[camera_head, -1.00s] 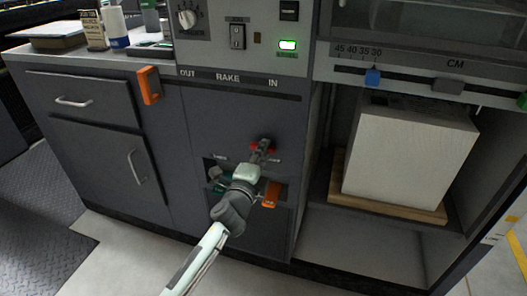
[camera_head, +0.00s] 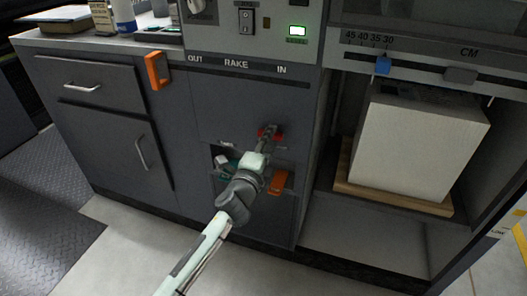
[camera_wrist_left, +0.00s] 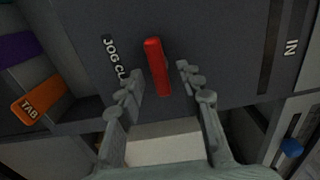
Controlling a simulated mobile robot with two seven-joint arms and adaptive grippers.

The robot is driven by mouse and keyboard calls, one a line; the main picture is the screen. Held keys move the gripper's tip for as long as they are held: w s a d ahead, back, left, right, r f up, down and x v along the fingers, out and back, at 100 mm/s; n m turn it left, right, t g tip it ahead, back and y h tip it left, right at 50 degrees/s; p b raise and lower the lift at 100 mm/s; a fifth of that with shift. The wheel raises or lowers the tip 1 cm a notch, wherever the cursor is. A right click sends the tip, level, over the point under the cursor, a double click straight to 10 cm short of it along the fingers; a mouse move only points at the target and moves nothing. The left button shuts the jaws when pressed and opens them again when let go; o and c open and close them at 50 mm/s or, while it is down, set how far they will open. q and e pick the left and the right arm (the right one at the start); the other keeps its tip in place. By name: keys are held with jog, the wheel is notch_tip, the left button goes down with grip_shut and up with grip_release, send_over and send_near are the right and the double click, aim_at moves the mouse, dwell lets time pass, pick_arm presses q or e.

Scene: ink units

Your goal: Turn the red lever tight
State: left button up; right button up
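The red lever (camera_wrist_left: 156,66) stands on the dark cabinet front in the left wrist view, beside lettering that reads "JOG CL". In the head view only a bit of the red lever (camera_head: 268,131) shows around my left gripper's fingers. My left gripper (camera_wrist_left: 160,82) is open, with one finger on each side of the lever and a gap to both. It also shows in the head view (camera_head: 268,138), reaching the cabinet front from below. My right gripper is not in view.
An orange tab (camera_wrist_left: 40,101) is left of the lever in the left wrist view. An orange handle (camera_head: 157,70) sits on the rake slot's left end. A white paper block (camera_head: 420,140) on a wooden board (camera_head: 394,196) stands in the bay at right.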

pick_arm(q)
jog(key=v, duration=1.1)
jog(key=s+a+f+n+g+y, duration=0.3)
jog(key=s+a+f+n, duration=0.1)
jog(key=a+f+n, duration=0.3)
jog(key=s+a+f+n+g+y, duration=0.3)
jog(key=a+f+n+y, duration=0.15)
jog(key=a+f, duration=0.4)
jog(key=s+a+f+n+g, duration=0.4)
jog(key=s+f, duration=0.1)
jog(key=s, duration=0.5)
jog(key=s+a+f+n+g, duration=0.4)
jog(key=s+f, duration=0.1)
jog(key=s, duration=0.4)
jog(key=shift+s+f+n, duration=0.35)
jog(key=shift+f, duration=0.05)
jog(key=shift+a+h, duration=0.1)
jog(key=shift+h, duration=0.15)
